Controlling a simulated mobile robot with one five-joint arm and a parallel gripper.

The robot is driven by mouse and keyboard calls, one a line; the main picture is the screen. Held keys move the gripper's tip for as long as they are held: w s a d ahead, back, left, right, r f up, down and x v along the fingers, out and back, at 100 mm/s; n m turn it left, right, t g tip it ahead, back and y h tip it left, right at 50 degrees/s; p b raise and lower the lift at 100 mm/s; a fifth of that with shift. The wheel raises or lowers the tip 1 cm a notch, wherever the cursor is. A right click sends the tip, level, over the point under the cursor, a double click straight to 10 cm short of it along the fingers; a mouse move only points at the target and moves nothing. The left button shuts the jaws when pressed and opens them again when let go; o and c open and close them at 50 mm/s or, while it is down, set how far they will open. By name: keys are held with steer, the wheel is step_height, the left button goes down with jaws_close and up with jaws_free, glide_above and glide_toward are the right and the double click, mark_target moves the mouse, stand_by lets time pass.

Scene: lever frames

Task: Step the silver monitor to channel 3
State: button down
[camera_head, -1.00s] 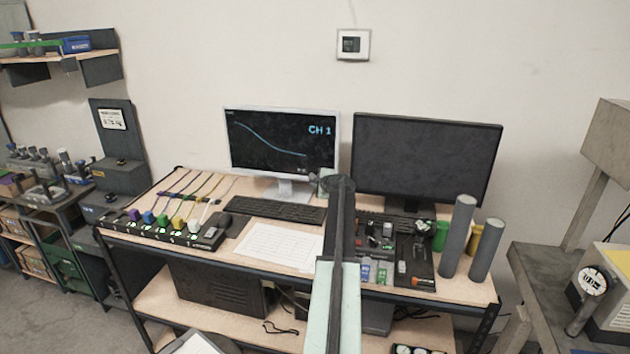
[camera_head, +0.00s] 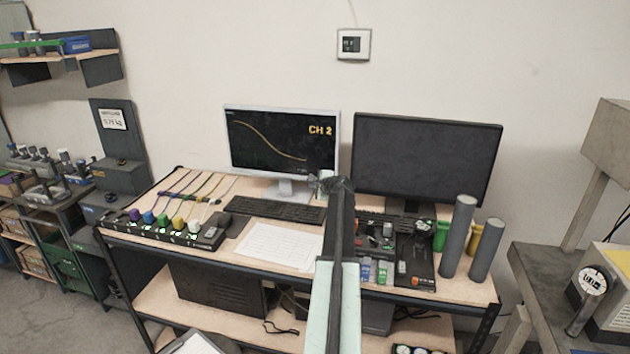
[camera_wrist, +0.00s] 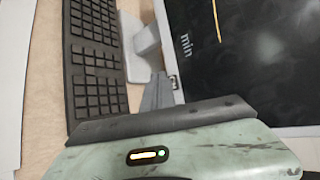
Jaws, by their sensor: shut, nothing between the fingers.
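The silver monitor (camera_head: 284,142) stands on the bench. Its dark screen shows "CH 2" and a falling curve, both in orange. In the wrist view, the monitor's dark screen (camera_wrist: 240,50) is tilted at the upper right, with part of the curve and the word "min" in sight. My gripper (camera_head: 324,181) is at the monitor's lower right corner. In the wrist view, my gripper's grey fingertips (camera_wrist: 160,90) are together, close to a small button-like part (camera_wrist: 173,83) on the bezel's edge. I cannot tell whether they touch it.
A larger black monitor (camera_head: 427,161) with a blank screen stands at right. A keyboard (camera_head: 280,210) and white paper (camera_head: 280,247) lie in front of the silver monitor. Grey cylinders (camera_head: 459,237) stand at the right end. A strip with coloured knobs (camera_head: 163,229) lies at left.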

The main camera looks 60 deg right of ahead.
steer(key=shift+a, duration=0.1)
steer(key=a, duration=0.1)
steer(key=s+a, duration=0.1)
steer(key=a, duration=0.2)
steer(key=shift+s+a, duration=0.25)
stand_by(0.8)
